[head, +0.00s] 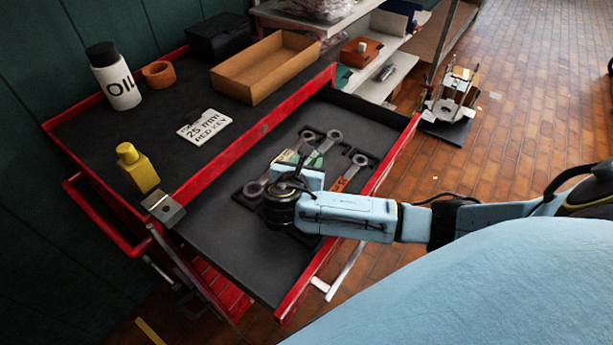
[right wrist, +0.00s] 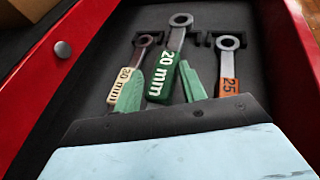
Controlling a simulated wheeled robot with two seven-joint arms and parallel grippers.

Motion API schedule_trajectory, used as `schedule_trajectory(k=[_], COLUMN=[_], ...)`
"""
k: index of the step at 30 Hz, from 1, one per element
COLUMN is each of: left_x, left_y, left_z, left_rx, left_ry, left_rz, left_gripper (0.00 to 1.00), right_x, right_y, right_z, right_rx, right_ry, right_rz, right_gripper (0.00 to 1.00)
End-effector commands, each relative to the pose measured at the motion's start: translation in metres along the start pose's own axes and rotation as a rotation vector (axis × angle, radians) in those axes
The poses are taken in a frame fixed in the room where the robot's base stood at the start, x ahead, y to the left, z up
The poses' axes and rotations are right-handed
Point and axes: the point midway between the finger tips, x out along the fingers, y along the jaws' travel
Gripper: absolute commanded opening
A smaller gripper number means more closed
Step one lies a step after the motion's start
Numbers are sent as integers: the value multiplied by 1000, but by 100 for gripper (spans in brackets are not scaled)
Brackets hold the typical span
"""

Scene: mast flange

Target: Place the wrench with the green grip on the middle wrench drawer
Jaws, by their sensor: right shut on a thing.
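The wrench with the green grip, marked 20 mm, (right wrist: 163,75) is between the two green fingertips of my right gripper (right wrist: 160,90), which is shut on it. Its ring end points away from the gripper. In the head view this wrench (head: 328,142) is partly hidden by my right gripper (head: 303,172), over the open drawer (head: 235,240). I cannot tell whether the wrench touches the drawer's holder. A pale-gripped wrench marked 30 mm (right wrist: 125,86) lies to its left, and an orange-gripped wrench marked 25 (right wrist: 229,88) to its right. My left gripper is not in view.
The red cart top (head: 160,115) holds an oil bottle (head: 116,80), a yellow bottle (head: 138,168), a cardboard box (head: 265,70) and a sign reading 25 mm red key (head: 204,127). The drawer's near left part is bare. Brick floor (head: 540,100) lies to the right.

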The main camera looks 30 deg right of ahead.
Motion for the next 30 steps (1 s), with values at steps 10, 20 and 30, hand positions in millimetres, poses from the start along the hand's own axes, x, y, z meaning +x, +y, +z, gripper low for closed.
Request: schedule_trajectory(k=[10, 20, 30], left_x=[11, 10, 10], left_y=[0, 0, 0], left_z=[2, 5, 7], left_rx=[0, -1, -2], left_ry=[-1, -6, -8], left_rz=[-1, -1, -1], left_gripper=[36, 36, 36], right_x=[15, 16, 17], right_y=[0, 1, 0], right_z=[-36, -39, -40], right_rx=[-2, 1, 0], right_ry=[0, -1, 1], right_rz=[0, 2, 2], right_gripper=[12, 12, 64])
